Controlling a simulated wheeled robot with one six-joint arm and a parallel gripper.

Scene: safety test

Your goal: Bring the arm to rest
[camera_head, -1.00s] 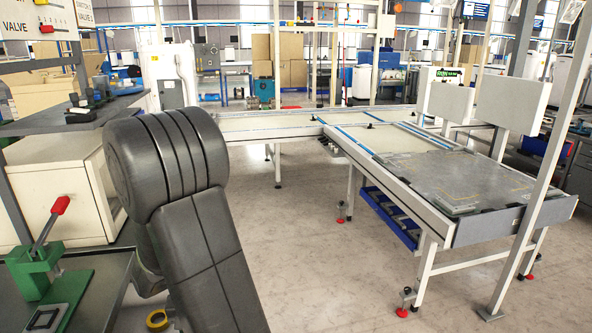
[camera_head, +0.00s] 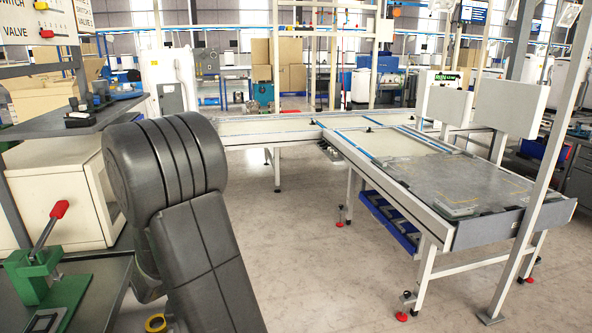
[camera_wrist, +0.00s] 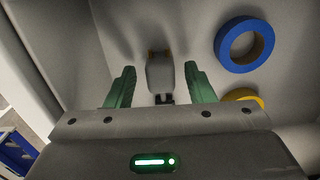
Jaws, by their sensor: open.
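My gripper (camera_wrist: 158,88) shows in the wrist view with its two green fingers spread apart. A small grey block-like object with yellowish corners (camera_wrist: 160,72) is seen beyond and between the fingers; I cannot tell how far it is from them. Nothing is seen clamped between the fingers. In the head view my dark grey arm (camera_head: 200,230) is folded at the left, and my gripper is out of that view.
A blue tape ring (camera_wrist: 244,44) and a yellow ring (camera_wrist: 243,96) lie on a pale surface. A green lever press (camera_head: 40,265) stands on a bench at left. A conveyor table (camera_head: 455,185) is at right. Open floor (camera_head: 310,260) lies between.

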